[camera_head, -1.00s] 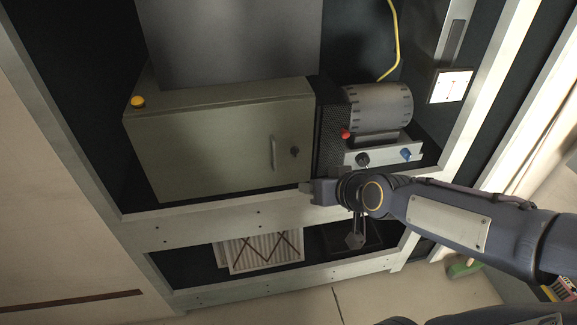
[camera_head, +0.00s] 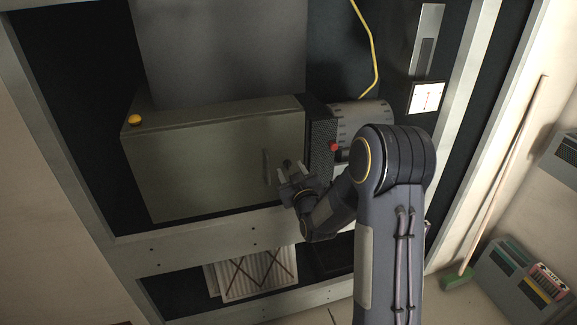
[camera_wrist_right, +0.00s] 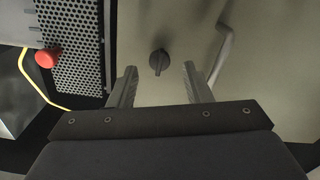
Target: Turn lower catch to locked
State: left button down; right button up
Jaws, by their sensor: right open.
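The catch is a small dark round knob (camera_wrist_right: 159,62) on the grey-green cabinet door (camera_head: 205,160). In the right wrist view it stands between and just beyond my two fingertips, apart from them. In the head view the knob (camera_head: 287,163) shows small just above my right gripper (camera_head: 294,172). My right gripper is open and empty, its fingers pointing at the door; it also shows in the right wrist view (camera_wrist_right: 160,85). Only one catch is visible. My left gripper is not in view.
A bar handle (camera_head: 266,167) stands beside the knob, close to one finger. A perforated black panel (camera_head: 321,140) and a red button (camera_head: 334,147) are to the right. A grey motor (camera_head: 358,118) is partly behind my arm. A yellow knob (camera_head: 135,119) sits on the cabinet's left corner.

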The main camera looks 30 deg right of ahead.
jog(key=shift+x, duration=1.3)
grip_shut()
jog(key=shift+f+m+b, duration=0.1)
jog(key=shift+m+b, duration=0.2)
jog(key=shift+b, duration=0.1)
jog(key=m+b, duration=0.6)
jog(key=b, duration=0.4)
jog(key=m+b, duration=0.7)
jog(key=b, duration=0.3)
jog(key=shift+d+f, duration=0.15)
jog(key=shift+f, duration=0.05)
jog(key=m+b, duration=0.2)
jog(key=shift+r+m, duration=0.1)
jog(key=shift+m, duration=0.2)
jog(key=shift+r+m+b, duration=0.1)
jog(key=shift+m+b, duration=0.8)
jog(key=shift+b, duration=0.1)
